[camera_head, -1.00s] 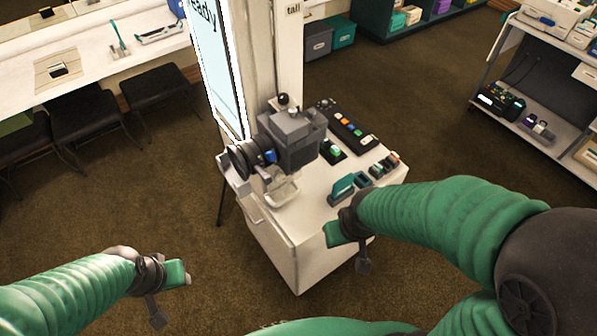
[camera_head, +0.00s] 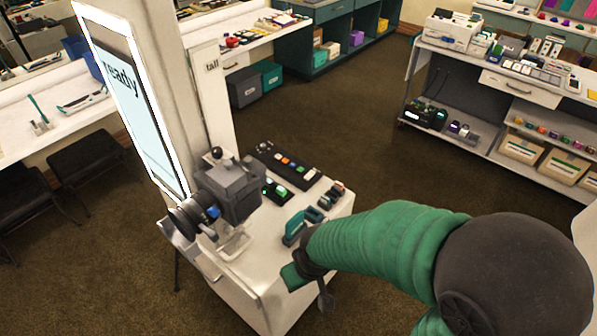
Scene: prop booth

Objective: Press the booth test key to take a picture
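A white cart (camera_head: 262,285) stands in front of a pillar, with a dark camera (camera_head: 235,190) near its left edge. Beside the camera sits a small black unit with a lit green key (camera_head: 277,189); whether this is the booth test key, I cannot read. A black strip (camera_head: 285,165) with several coloured buttons lies behind it. The tall screen (camera_head: 135,105) shows "ready". My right gripper (camera_head: 306,283) is at the cart's near right edge, in front of the key and apart from it. Its finger opening cannot be made out. My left gripper is out of view.
A shelf unit (camera_head: 500,90) stands at right. Open carpet lies between.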

